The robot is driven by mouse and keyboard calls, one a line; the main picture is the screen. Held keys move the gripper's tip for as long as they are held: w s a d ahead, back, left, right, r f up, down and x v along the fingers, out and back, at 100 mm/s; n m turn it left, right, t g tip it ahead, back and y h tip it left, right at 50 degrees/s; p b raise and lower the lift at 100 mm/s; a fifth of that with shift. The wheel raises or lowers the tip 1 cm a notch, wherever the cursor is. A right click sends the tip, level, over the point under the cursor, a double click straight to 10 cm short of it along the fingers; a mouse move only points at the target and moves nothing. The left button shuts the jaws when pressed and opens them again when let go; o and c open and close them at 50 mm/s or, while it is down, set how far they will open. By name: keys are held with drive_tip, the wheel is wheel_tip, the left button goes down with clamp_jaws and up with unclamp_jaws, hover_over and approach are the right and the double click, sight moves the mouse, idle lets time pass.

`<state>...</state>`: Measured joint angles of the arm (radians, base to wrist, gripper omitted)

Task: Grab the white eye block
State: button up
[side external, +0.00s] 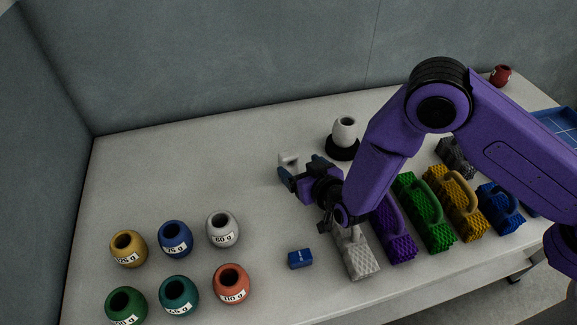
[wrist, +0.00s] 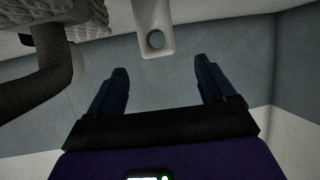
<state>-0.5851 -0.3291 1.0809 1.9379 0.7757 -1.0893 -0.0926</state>
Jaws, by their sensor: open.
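The white eye block (side external: 288,159) is a small pale piece near the middle of the table, partly hidden behind my gripper in the side view. In the wrist view the white eye block (wrist: 153,14) shows at the top as a plate with a round hole. My gripper (side external: 300,170) is low over the table with its blue fingers spread. In the wrist view my gripper (wrist: 162,66) is open and empty. The block lies beyond the fingertips, roughly in line with the gap. I cannot tell whether any finger touches it.
Net bundles with handles, white (side external: 358,262), purple (side external: 400,250), green (side external: 437,236), yellow (side external: 467,226) and blue (side external: 502,212), line the right. A white jar (side external: 344,132) stands behind. Several weight-labelled jars sit left, including a white one (side external: 222,230). A blue box (side external: 300,259) lies in front.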

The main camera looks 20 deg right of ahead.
sight(286, 154)
drive_tip(key=shift+x, duration=5.1)
drive_tip(key=shift+d+f, duration=0.1)
drive_tip(key=shift+d, duration=0.05)
drive_tip(key=c, duration=1.1)
